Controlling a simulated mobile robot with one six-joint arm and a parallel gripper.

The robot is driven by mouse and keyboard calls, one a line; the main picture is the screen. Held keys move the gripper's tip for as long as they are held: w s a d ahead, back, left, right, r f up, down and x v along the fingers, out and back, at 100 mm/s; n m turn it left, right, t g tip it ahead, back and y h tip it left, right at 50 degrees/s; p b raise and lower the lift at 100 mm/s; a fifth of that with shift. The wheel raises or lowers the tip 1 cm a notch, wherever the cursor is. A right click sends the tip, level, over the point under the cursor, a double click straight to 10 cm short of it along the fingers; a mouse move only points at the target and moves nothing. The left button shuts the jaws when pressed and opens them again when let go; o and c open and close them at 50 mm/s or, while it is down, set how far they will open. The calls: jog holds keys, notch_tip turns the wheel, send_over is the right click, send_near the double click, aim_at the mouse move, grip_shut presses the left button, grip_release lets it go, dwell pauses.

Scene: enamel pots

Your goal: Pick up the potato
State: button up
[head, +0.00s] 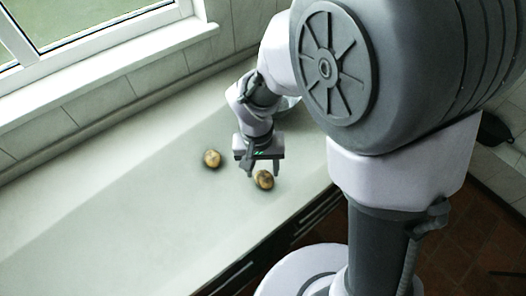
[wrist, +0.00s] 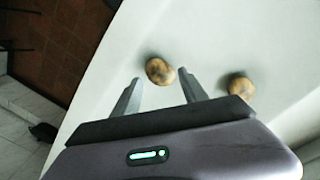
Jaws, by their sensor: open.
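Two brown, dark-blotched potatoes lie apart on the pale countertop (head: 120,215). In the head view one potato (head: 265,179) is just below my gripper (head: 262,172), near the counter's front edge. The other potato (head: 212,158) lies to the left of my gripper. In the wrist view the first potato (wrist: 159,71) shows just beyond and between the fingertips of my gripper (wrist: 160,76), closer to the right finger. The second potato (wrist: 241,87) is to the right, outside the fingers. My gripper is open and holds nothing. I cannot tell its exact height above the counter.
A window with a white sill (head: 120,62) and a tiled wall stand behind the counter. A pale, partly hidden vessel (head: 287,103) is behind my arm. Dark drawer fronts (head: 300,222) lie below the front edge. The counter's left part is clear.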

aim_at(264, 176)
jog(key=f+b, duration=0.1)
jog(key=f, duration=0.1)
jog(key=f+b, duration=0.1)
jog(key=f, duration=0.1)
jog(key=f+b, duration=0.1)
jog(key=shift+w+d+f, duration=0.25)
jog(key=shift+f, duration=0.15)
jog(key=shift+r, duration=0.15)
jog(key=c, duration=1.1)
jog(key=shift+o, duration=0.2)
jog(key=shift+r+p, duration=0.45)
jog(key=shift+r, duration=0.1)
jog(key=r, duration=0.1)
jog(key=r+p, duration=0.1)
jog(key=r, duration=0.1)
jog(key=shift+s+d+p, duration=0.25)
jog(key=shift+s+p, duration=0.05)
jog(key=shift+p, duration=0.1)
jog(key=s+d, duration=0.2)
jog(key=s+d+p, duration=0.1)
jog(key=s+d, duration=0.3)
jog(key=s, duration=0.1)
jog(key=shift+d+r+p, duration=0.2)
jog(key=shift+r+p, duration=0.2)
jog(key=shift+s+d+r+b, duration=0.15)
jog(key=shift+s+d+b, duration=1.9)
jog(key=shift+b, duration=1.9)
